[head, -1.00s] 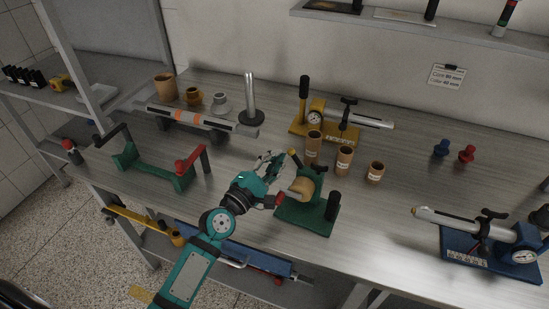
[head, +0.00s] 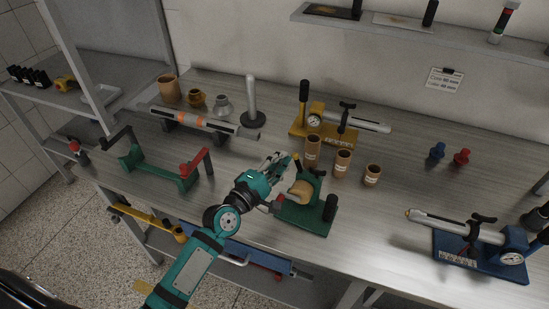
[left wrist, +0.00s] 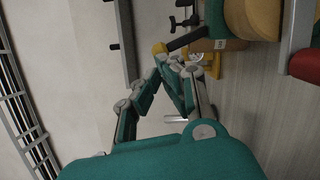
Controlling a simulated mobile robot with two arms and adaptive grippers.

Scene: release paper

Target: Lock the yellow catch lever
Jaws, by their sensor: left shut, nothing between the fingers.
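The yellow catch lever (head: 297,160), a dark rod with a yellow tip, stands on the green fixture (head: 302,218), which holds a tan roll (head: 300,191). In the left wrist view the yellow tip (left wrist: 159,48) and dark rod (left wrist: 188,39) lie just beyond my fingertips, with the tan roll (left wrist: 255,14) at upper right. My left gripper (head: 284,158) is shut and empty, close beside the lever on its left. In the left wrist view its fingertips (left wrist: 167,62) are at or very near the yellow tip; I cannot tell whether they touch. My right gripper is not in view.
Cardboard tubes (head: 343,163) stand just right of the fixture. A yellow gauge device (head: 322,128) is behind, a green frame with a red handle (head: 160,172) at left, and a blue gauge device (head: 478,255) at right. The bench between tubes and blue device is clear.

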